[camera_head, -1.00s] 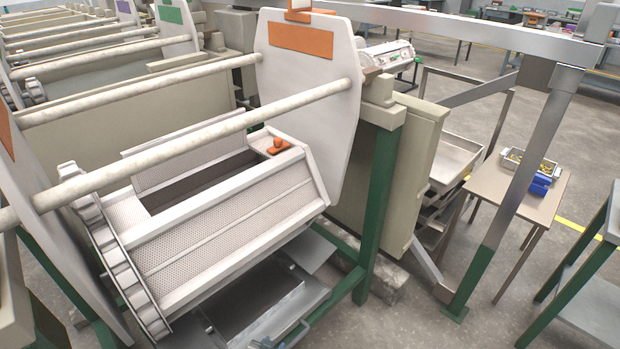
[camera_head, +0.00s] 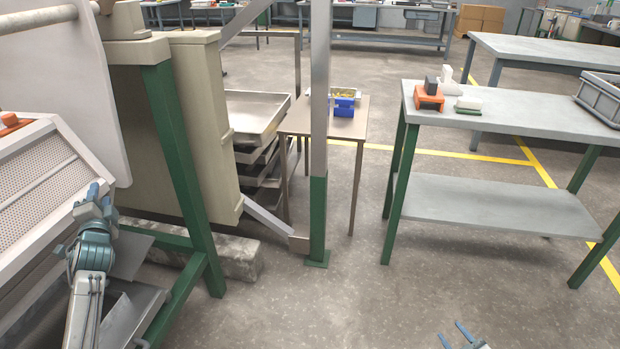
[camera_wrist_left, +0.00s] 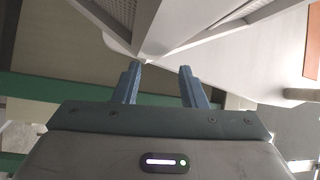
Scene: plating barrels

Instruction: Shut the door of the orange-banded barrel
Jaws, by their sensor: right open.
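In the left wrist view, an orange patch (camera_wrist_left: 312,42) shows on a white plate and perforated panels (camera_wrist_left: 205,22) meet at a corner. My left gripper (camera_head: 93,198) is in front of the barrel's right end. Its fingers are apart in the wrist view (camera_wrist_left: 159,72), with nothing clearly between them. My right gripper (camera_head: 453,333) is open and empty over the floor at the bottom edge.
A green post (camera_head: 185,180) of the barrel's frame and a beige tank (camera_head: 205,120) stand right of the barrel. A steel post (camera_head: 318,180), a small table (camera_head: 358,130) and a grey workbench (camera_head: 500,115) stand further right. The floor between is open.

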